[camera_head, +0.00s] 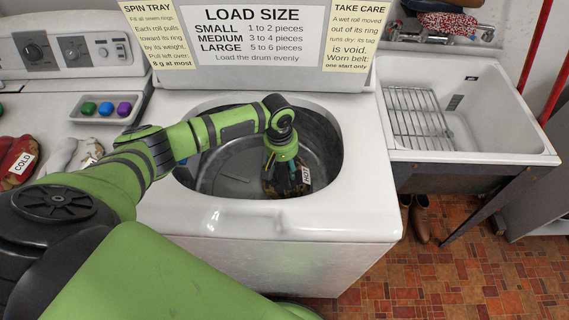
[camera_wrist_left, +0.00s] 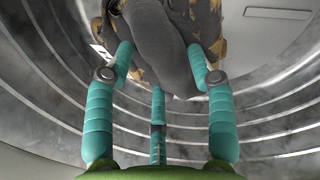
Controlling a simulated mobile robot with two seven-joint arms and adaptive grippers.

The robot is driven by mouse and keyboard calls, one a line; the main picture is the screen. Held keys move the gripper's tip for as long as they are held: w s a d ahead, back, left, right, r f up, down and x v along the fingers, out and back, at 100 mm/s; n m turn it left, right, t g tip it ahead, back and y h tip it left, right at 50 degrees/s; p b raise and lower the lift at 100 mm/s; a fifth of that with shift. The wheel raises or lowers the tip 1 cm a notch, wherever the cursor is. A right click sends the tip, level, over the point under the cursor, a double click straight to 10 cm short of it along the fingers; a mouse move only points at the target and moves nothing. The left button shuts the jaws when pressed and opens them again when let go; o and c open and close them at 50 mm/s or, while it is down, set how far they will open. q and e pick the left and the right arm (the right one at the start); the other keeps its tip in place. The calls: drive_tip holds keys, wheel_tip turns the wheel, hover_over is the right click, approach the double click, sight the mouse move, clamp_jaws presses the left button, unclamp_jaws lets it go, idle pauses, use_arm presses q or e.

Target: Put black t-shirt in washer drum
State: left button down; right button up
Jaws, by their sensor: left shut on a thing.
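The washer drum (camera_head: 225,178) is an open grey metal tub in the white washer (camera_head: 270,222). My left gripper (camera_head: 285,166) points down inside it. It is shut on a dark grey-black rolled garment, the black t-shirt (camera_head: 271,184), which shows brown camouflage patches and a white HOT label. In the left wrist view, the teal fingers of the left gripper (camera_wrist_left: 160,66) surround the dark t-shirt (camera_wrist_left: 158,40), with the drum's ribbed wall around them. Whether the t-shirt touches the drum floor cannot be told. My right gripper is not in view.
A red roll labelled COLD (camera_head: 17,158) and a grey-white roll (camera_head: 62,158) lie on the machine at left. A sink (camera_head: 480,112) with a wire rack (camera_head: 415,118) stands at right.

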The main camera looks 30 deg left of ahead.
use_arm(q)
drive_tip(key=shift+f, duration=0.2)
drive_tip(key=shift+f, duration=0.35)
drive_tip(key=shift+c, duration=2.1)
unclamp_jaws()
wheel_tip(320, 180, up, 13)
drive_tip(key=shift+s+a, duration=0.25)
drive_tip(key=shift+a, duration=0.15)
drive_tip(key=shift+r, duration=0.15)
